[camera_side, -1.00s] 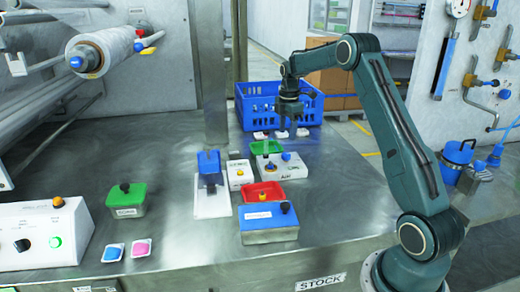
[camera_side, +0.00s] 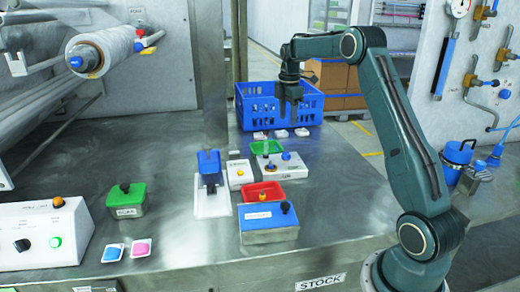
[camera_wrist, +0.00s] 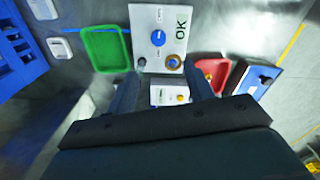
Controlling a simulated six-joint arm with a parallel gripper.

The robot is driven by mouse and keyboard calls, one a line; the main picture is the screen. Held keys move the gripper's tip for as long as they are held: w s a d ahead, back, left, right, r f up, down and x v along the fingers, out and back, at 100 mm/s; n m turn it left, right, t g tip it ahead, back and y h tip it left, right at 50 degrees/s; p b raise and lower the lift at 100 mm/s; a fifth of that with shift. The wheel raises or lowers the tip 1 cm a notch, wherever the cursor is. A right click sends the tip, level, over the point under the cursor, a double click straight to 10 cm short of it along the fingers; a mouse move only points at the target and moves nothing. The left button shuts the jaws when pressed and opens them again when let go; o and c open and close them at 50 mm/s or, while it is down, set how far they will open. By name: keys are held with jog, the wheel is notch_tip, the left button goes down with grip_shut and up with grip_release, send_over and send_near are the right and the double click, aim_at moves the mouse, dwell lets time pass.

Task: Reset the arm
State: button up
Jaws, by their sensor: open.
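My gripper (camera_side: 290,106) hangs pointing down in front of the blue crate (camera_side: 255,103), above the table and the white dosing box (camera_side: 283,163). In the wrist view its two fingers are spread with nothing between them. Below them the wrist view shows the white box (camera_wrist: 150,45) with a blue knob, a brass-coloured knob and the mark OK. A green tray (camera_wrist: 106,48) lies to its left and a red tray (camera_wrist: 222,72) to its right.
A blue-lidded box (camera_side: 268,218) with a black knob stands near the table front. A green-lidded box (camera_side: 126,200) and blue and pink pads (camera_side: 141,248) are at left. A metal column rises behind the blue block (camera_side: 208,162). The table's right side is bare.

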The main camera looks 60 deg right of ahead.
jog(key=s+a+r+m+t, duration=0.1)
jog(key=s+a+r+m, duration=0.2)
jog(key=s+a+r, duration=0.5)
jog(key=s+a+r+m+t, duration=0.2)
jog(key=a+r+m, duration=0.15)
jog(key=a, duration=0.95)
jog(key=s+a+f+m+t, duration=0.1)
jog(key=s+a+f+m, duration=0.1)
jog(key=s+a, duration=0.3)
jog(key=s+a+f+m+t, duration=0.1)
jog(key=s+a, duration=0.5)
jog(key=s, duration=0.7)
jog(key=shift+f+m+t, duration=0.3)
jog(key=shift+f+m, duration=0.35)
jog(key=shift+m, duration=0.6)
